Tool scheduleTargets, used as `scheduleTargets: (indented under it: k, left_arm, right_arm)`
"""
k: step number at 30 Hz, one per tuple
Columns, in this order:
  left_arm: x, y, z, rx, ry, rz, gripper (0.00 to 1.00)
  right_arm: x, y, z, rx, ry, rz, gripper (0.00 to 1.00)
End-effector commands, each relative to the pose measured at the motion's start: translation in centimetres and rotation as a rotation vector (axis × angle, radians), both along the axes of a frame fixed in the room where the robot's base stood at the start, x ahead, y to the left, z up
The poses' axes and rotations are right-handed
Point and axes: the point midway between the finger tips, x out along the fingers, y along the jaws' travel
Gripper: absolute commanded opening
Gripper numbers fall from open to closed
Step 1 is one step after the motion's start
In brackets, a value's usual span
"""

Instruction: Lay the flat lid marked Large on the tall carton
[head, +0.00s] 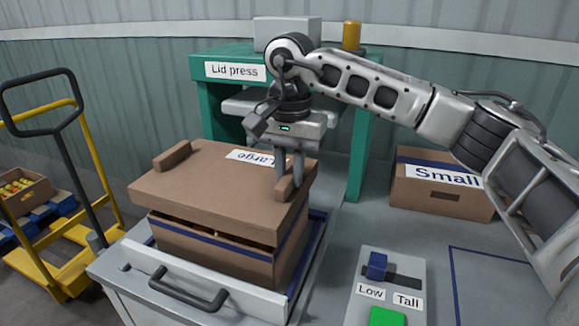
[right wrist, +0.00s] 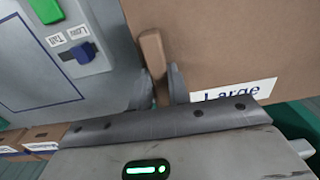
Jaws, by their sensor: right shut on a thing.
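My right gripper (head: 288,180) points down and is shut on the lid's right grip. In the right wrist view the fingers (right wrist: 159,88) close around that grip beside the lid (right wrist: 215,45). My left gripper is not in view.
The carton stands on a grey drawer (head: 165,275) with a dark handle, before the green lid press (head: 215,95). A control box (head: 395,258) has a blue slider at the Low side and a green button. A Small carton (head: 440,196) stands right; a yellow trolley (head: 90,165) left.

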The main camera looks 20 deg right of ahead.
Motion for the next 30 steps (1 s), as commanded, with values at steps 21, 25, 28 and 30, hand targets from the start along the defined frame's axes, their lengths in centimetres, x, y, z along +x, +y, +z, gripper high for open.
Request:
scheduleTargets:
  k: [21,25,28,30]
  left_arm:
    - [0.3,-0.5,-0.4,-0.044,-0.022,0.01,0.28]
    - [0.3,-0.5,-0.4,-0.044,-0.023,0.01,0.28]
    - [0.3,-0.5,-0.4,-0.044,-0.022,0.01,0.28]
    - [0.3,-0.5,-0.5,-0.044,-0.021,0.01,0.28]
  right_arm:
    - [0.0,0.0,-3.5,-0.001,-0.001,0.001,0.0]
    - [0.0,0.0,-3.5,0.0,0.0,0.001,0.0]
    - [0.0,0.0,-3.5,0.0,0.0,0.001,0.0]
    - [0.0,0.0,-3.5,0.0,0.0,0.001,0.0]
